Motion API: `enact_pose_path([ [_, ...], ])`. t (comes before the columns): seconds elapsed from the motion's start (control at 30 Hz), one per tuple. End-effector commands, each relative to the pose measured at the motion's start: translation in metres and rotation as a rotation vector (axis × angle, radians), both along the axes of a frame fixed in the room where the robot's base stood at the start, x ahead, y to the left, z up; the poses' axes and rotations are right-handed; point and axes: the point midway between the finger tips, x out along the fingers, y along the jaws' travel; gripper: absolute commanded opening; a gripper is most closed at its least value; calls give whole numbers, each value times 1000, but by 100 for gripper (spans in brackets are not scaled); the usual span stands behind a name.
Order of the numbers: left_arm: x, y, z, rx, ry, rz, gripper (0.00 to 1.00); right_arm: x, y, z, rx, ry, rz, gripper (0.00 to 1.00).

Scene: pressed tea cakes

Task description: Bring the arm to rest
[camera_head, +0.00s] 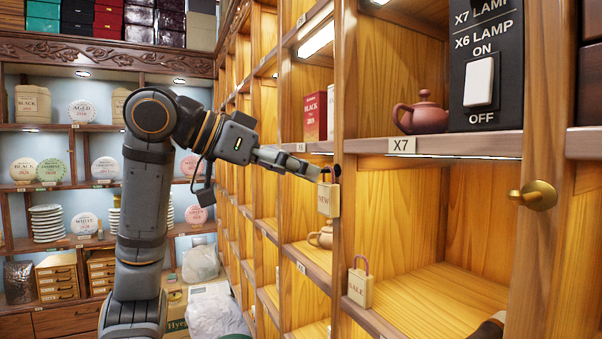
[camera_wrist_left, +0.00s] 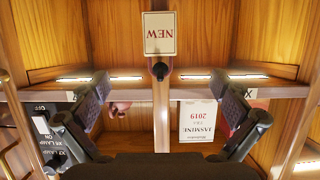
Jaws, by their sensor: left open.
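My left arm comes in from the left in the head view, reaching out level toward the shelf wall. My left gripper (camera_head: 322,172) is at the front edge of an upright divider, just above a cream NEW tag (camera_head: 328,200). In the left wrist view the two fingers (camera_wrist_left: 164,95) are spread wide with nothing held between them. There the NEW tag (camera_wrist_left: 159,34) appears upside down, hanging at a dark peg (camera_wrist_left: 160,71) on the divider and apart from the fingers. My right gripper is not in view.
A SALE tag (camera_head: 360,287) with a pink loop stands at the lower shelf edge. A brown teapot (camera_head: 423,115) sits on the X7 shelf beside a lamp switch panel (camera_head: 483,82). A brass knob (camera_head: 536,195) juts out at right. A red box (camera_head: 315,117) stands behind the gripper.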

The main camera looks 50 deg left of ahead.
Motion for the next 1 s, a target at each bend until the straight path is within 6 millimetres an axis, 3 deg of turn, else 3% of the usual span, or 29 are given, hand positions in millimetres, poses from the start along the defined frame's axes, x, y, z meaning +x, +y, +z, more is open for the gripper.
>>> enact_pose_path([
  [0.3, -3, 1, 0, 0, 0, 1, 100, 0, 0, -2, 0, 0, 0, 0],
  [1.0, -58, 17, 0, 0, 0, 1, 100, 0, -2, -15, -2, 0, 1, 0],
])
